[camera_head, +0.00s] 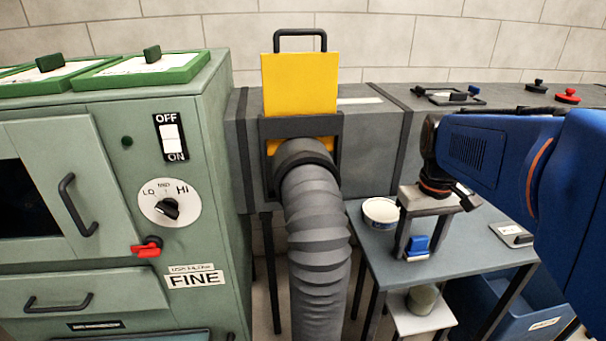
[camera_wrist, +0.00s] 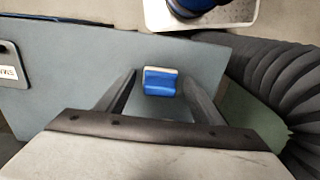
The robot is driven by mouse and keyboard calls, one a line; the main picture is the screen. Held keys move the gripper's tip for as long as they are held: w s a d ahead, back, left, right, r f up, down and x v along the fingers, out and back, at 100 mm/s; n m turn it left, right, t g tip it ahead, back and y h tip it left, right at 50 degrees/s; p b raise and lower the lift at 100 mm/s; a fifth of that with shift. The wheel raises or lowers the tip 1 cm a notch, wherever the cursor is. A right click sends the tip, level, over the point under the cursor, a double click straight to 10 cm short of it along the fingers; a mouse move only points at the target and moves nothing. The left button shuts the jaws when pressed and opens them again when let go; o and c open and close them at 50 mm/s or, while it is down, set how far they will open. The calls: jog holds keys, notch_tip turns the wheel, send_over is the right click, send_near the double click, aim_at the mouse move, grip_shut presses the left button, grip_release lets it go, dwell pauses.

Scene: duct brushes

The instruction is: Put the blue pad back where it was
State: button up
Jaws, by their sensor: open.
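The blue pad (camera_head: 418,245) is a small blue block with a pale edge. In the head view it shows between the fingers of my gripper (camera_head: 416,250), low over the grey-blue table (camera_head: 465,245). In the wrist view the pad (camera_wrist: 160,82) is seen between the two fingertips of my gripper (camera_wrist: 160,88), with a gap on each side. The fingers are apart and do not visibly touch it. It appears to lie on the tabletop, though its exact contact and depth between the fingers are hard to tell.
A round white dish (camera_head: 381,212) stands left of my gripper, and a labelled tag (camera_head: 511,235) lies at the table's right. A large ribbed hose (camera_head: 318,250) runs down left of the table. A blue bin (camera_head: 535,310) is below right.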

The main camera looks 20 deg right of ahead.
aim_at(420, 237)
notch_tip(420, 237, up, 12)
dwell(0.5)
dwell(0.4)
